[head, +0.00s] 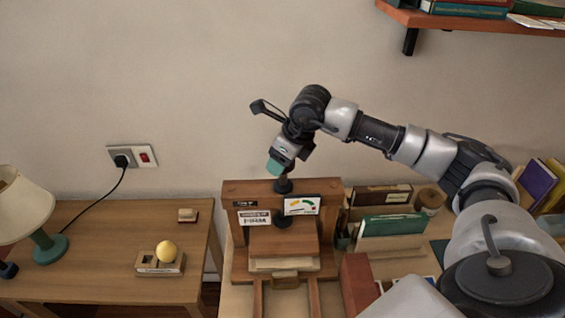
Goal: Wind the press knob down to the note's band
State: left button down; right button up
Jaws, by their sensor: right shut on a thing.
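The wooden book press (238,186) stands on the table at the centre. My right gripper (278,170) is above its top beam, shut on the press knob, which is mostly hidden by the jaws; a teal part shows at the jaws. The dark screw (283,186) stands upright just below them and passes through the beam. A dark foot (283,221) shows beneath, above the wooden plate (270,240). A white note (301,205) with green, yellow and red marks is on the beam's right front. A white label (255,218) is at its left. My left gripper is out of view.
Right of the press are upright books (392,224), a round brown container (430,200) and a reddish block (358,282). A side table (95,215) at left holds a lamp (22,205) and a yellow ball (166,251) on a small stand. A shelf (430,19) is at upper right.

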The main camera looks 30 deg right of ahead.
jog(key=shift+w+d+r, duration=0.1)
jog(key=shift+w+r, duration=0.1)
jog(key=shift+r, duration=0.2)
jog(key=o, duration=0.7)
jog(key=shift+c, duration=0.2)
jog(key=shift+o, duration=1.1)
jog(key=shift+s, duration=0.15)
jog(key=shift+f, duration=0.1)
jog(key=shift+s+r+b, duration=0.15)
jog(key=shift+r+b, duration=0.15)
jog(key=shift+r, duration=0.1)
jog(key=b+v, duration=0.2)
jog(key=v, duration=0.8)
jog(key=shift+s, duration=0.1)
